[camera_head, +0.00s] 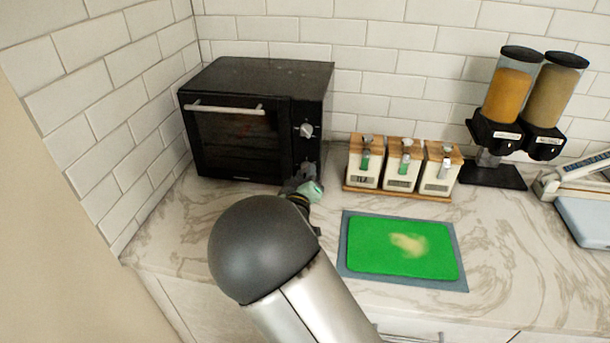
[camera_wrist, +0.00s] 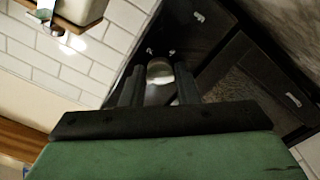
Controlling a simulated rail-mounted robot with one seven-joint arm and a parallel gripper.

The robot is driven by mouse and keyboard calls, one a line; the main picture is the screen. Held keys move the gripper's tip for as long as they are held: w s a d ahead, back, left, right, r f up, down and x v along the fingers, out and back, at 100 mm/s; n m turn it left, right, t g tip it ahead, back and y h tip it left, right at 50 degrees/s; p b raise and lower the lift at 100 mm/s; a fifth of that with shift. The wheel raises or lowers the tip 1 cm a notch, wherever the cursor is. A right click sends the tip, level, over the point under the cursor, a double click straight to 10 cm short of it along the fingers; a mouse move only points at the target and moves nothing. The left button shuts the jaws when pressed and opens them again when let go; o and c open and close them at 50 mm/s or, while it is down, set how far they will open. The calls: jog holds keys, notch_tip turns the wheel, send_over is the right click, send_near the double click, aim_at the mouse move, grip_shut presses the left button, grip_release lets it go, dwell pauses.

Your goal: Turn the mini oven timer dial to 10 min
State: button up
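The mini oven (camera_head: 235,120) is a black box in the back left corner of the counter, its door closed. A silver upper dial (camera_head: 304,130) is on its right-hand panel. My gripper (camera_head: 307,178) is at the lower part of that panel and hides much of it. In the wrist view, a silver round knob (camera_wrist: 160,72) lies between the two dark fingers of my gripper (camera_wrist: 160,84). The fingers stand apart on either side of it. I cannot make out contact, dial markings or the pointer's setting.
Three white dispensers (camera_head: 403,165) on a wooden stand are right of the oven. A green board (camera_head: 380,255) lies on the counter in front. Two cereal dispensers (camera_head: 493,180) and a scale (camera_head: 588,215) are further right. The tiled wall is close at the left.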

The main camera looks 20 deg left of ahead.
jog(key=shift+f+m+b, duration=0.25)
jog(key=shift+m+b, duration=0.15)
jog(key=shift+b, duration=0.75)
jog(key=shift+r+m+b, duration=0.25)
jog(key=shift+m+b, duration=0.25)
jog(key=o, duration=1)
jog(key=shift+c, duration=0.2)
jog(key=shift+s, duration=0.1)
jog(key=s+d+b, duration=0.2)
jog(key=s, duration=1.5)
jog(key=shift+d, duration=0.15)
